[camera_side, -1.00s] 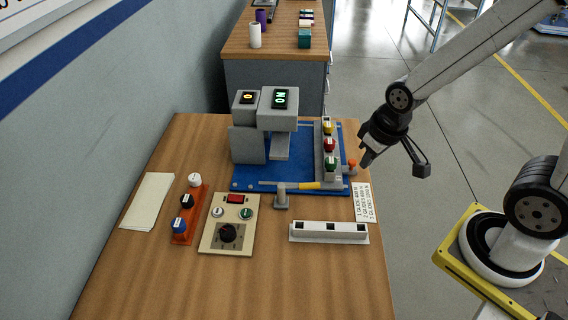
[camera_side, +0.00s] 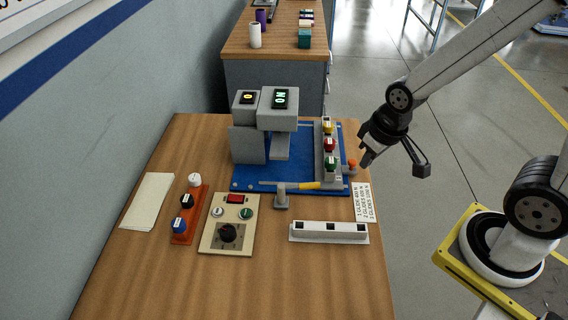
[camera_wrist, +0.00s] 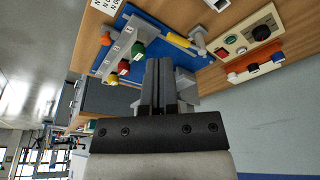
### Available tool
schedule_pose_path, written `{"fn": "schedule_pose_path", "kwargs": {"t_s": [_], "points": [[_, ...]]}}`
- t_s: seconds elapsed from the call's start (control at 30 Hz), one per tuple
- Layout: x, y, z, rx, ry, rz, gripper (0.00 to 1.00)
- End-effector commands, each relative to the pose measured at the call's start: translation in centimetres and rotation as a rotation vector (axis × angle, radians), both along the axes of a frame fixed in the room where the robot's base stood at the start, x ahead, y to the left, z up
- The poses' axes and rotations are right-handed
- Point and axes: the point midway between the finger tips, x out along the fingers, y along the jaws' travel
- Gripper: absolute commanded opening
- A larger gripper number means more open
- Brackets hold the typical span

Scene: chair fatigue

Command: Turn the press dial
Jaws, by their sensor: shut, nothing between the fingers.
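The black dial (camera_side: 229,233) sits on the lower part of a beige control panel (camera_side: 208,244) on the wooden table. The panel also bears a red rectangular switch (camera_side: 235,199), a white button (camera_side: 217,212) and a green button (camera_side: 246,213). The dial shows at the upper right of the wrist view (camera_wrist: 262,32). The grey press (camera_side: 278,122), with a lit green display, stands on a blue base behind the panel. My gripper (camera_side: 366,160) is shut and empty, in the air near the right edge of the table, well away from the dial.
An orange rack (camera_side: 181,239) with white, black and blue knobs stands left of the panel. A grey rack (camera_side: 329,174) holds yellow, red and green pieces. A white slotted bar (camera_side: 330,238) lies at right, near a printed card (camera_side: 364,202). The front of the table is clear.

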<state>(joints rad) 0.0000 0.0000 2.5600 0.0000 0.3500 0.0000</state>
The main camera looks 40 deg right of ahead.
Motion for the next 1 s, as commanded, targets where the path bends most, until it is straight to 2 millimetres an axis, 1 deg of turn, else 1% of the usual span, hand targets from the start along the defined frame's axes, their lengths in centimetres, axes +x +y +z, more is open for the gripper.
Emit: {"fn": "schedule_pose_path", "kwargs": {"t_s": [0.13,0.17,0.2,0.27,0.3,0.37,0.4,0.43,0.47,0.57,0.67,0.87,1.0], "points": [[0.0,0.0,0.0,0.000,0.000,0.000,0.00],[0.0,0.0,0.0,0.000,0.000,0.000,0.03],[0.0,0.0,0.0,0.000,0.000,0.000,0.16],[0.1,0.1,0.0,-0.001,0.000,0.003,0.35],[0.2,0.1,0.0,-0.001,0.001,0.009,0.48],[0.5,0.3,0.0,-0.003,0.003,0.022,0.67],[0.8,0.4,0.0,-0.005,0.006,0.034,0.79],[1.1,0.6,0.0,-0.006,0.008,0.046,0.89],[1.4,0.7,-0.1,-0.008,0.010,0.060,0.93],[2.9,1.6,-0.2,-0.017,0.022,0.125,0.93],[4.8,2.9,-0.4,-0.029,0.037,0.213,0.93],[8.9,6.3,-1.5,-0.057,0.072,0.425,0.93],[11.5,9.2,-2.6,-0.076,0.095,0.578,0.93]]}}
